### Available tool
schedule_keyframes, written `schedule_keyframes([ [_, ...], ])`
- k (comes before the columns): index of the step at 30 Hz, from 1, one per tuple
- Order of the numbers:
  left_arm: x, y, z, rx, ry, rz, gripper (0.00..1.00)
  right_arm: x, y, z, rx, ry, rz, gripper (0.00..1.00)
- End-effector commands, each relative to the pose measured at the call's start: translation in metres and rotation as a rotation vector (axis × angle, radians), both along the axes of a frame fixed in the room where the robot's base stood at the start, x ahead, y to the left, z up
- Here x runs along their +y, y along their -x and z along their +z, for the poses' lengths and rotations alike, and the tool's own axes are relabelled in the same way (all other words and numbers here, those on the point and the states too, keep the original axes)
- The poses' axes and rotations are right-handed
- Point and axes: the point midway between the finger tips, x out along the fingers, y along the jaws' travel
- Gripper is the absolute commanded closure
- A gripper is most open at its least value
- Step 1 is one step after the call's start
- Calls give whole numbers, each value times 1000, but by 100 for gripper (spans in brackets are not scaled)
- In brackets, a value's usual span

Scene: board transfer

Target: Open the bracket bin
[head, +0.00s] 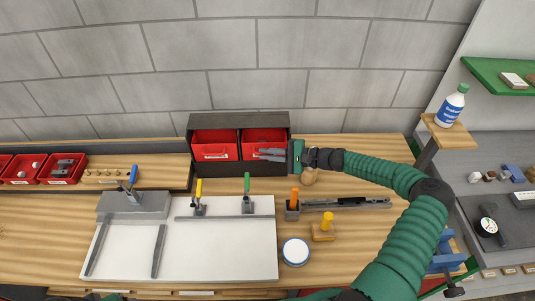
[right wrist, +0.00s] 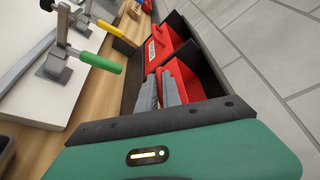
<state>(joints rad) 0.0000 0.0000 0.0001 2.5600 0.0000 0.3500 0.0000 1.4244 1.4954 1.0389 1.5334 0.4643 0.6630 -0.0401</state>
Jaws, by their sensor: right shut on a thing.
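Two red bins sit side by side in a dark open-front case (head: 240,120) against the wall. The left red bin (head: 214,152) has a white label on its front, too small to read. The right red bin (head: 262,136) is partly hidden by my right gripper (head: 261,154). In the right wrist view, the grey fingers (right wrist: 160,92) are shut on the front of the right red bin (right wrist: 184,78), and the left red bin (right wrist: 165,42) is beyond. I cannot tell from the label which bin holds brackets. My left gripper is not in view.
A white board (head: 225,250) with yellow-handled and green-handled clamps lies in front of the case. A round white-topped tin (head: 295,251), a yellow-knobbed block (head: 325,228) and a grey rail (head: 350,203) are near my right arm. More red bins (head: 62,168) stand far left.

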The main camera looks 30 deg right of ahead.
Motion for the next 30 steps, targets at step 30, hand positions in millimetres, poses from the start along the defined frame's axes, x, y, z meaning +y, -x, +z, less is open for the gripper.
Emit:
schedule_keyframes([
  [30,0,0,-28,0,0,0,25,3,11,-15,-131,87,-9,100],
])
